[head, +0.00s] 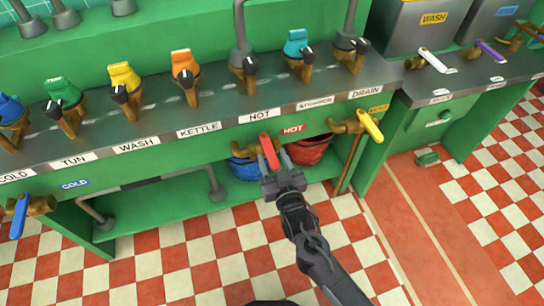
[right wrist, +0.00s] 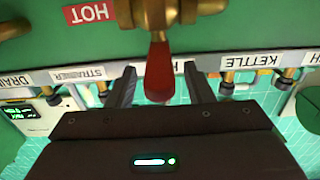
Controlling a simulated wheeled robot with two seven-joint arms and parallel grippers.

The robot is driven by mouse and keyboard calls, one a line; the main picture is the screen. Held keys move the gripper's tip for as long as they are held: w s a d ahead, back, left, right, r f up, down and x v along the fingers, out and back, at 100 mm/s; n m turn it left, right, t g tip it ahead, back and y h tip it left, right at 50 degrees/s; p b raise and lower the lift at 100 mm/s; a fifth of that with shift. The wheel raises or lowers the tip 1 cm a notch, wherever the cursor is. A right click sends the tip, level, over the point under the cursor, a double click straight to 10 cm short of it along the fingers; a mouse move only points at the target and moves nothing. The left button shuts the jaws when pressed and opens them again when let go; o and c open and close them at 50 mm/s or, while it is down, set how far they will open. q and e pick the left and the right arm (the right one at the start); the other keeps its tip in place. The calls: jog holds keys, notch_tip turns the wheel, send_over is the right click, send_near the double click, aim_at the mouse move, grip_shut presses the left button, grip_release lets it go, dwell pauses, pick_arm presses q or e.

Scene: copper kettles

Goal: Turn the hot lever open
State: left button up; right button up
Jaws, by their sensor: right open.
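The hot lever is a red handle (head: 268,150) on a brass tap at the front of the green counter, just left of the red HOT label (head: 293,129). It hangs downward from its tap. My right gripper (head: 276,166) is at the lever's lower part. In the right wrist view the red lever (right wrist: 158,75) sits between the two open fingers, with a visible gap on each side. The brass tap body (right wrist: 165,14) is just beyond the fingertips. My left gripper is not in view.
A yellow lever (head: 370,126) is on the tap to the right, and a blue COLD lever (head: 19,216) is at far left. Red (head: 309,150) and blue (head: 245,169) buckets stand under the counter. Several coloured valves line the counter top. The checkered floor in front is clear.

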jog(key=shift+x, duration=0.8)
grip_shut()
